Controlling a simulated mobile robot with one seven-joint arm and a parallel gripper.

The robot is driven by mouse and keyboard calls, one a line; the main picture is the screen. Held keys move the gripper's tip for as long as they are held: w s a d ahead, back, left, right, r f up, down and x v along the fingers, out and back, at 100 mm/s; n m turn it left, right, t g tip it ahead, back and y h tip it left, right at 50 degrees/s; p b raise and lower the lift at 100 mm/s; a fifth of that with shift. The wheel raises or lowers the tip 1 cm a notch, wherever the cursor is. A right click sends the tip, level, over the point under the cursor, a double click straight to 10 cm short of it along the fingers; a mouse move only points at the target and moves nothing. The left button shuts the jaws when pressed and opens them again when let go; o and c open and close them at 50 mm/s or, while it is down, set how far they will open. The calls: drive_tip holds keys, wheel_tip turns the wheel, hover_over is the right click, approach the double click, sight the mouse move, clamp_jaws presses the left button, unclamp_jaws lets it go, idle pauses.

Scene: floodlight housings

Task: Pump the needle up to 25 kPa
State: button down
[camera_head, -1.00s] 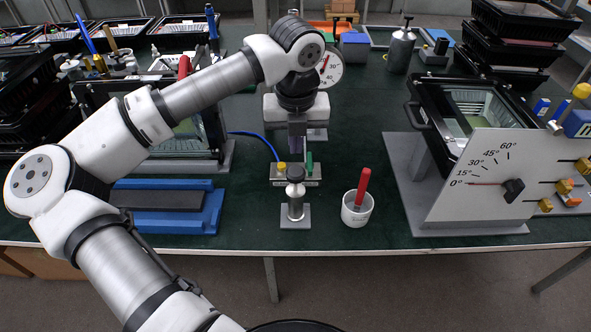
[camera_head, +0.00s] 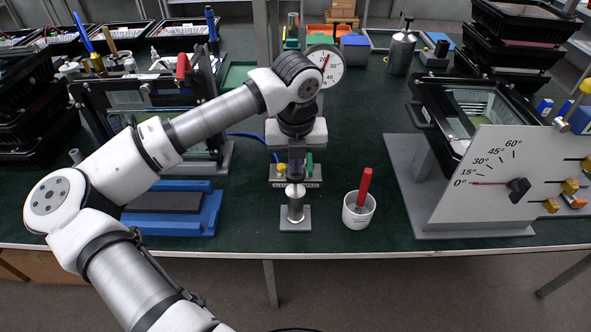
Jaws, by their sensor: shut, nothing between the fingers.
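The pressure gauge (camera_head: 325,67) has a round white dial behind my wrist and is partly hidden by it. Its red needle shows, with marks 30 and 40 legible, but I cannot read its exact value. The small hand pump (camera_head: 295,207) is a metal cylinder upright on a grey plate near the table's front. My gripper (camera_head: 296,178) points down right above the pump's top, shut and with nothing held. I cannot tell whether it touches the pump. Behind the pump is a metal valve block (camera_head: 308,178) with a yellow knob (camera_head: 278,170) and a green lever (camera_head: 310,164).
A white cup (camera_head: 358,216) with a red-handled tool stands right of the pump. A tilt stand (camera_head: 430,212) with an angle scale holds a floodlight housing at right. Green table (camera_head: 385,225) is bare around the cup.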

drive_tip(key=shift+f, duration=0.1)
wheel_tip(320, 180, down, 4)
drive_tip(key=b, duration=0.5)
drive_tip(key=shift+f, duration=0.2)
drive_tip(key=shift+r, duration=0.25)
drive_tip(key=shift+s, duration=0.45)
drive_tip(key=shift+s+d+r+b, duration=0.15)
drive_tip(key=shift+s+r, duration=0.1)
drive_tip(key=shift+s, duration=0.3)
drive_tip(key=shift+s+a+r+b, duration=0.15)
drive_tip(key=shift+s+r, duration=0.1)
drive_tip(key=shift+s, duration=0.3)
drive_tip(key=shift+r, duration=0.1)
wheel_tip(320, 180, up, 14)
drive_tip(key=b, duration=0.2)
hover_over(296, 177)
drive_tip(key=s, duration=0.3)
drive_tip(key=shift+s+d+f, duration=0.1)
drive_tip(key=shift+s+f, duration=0.1)
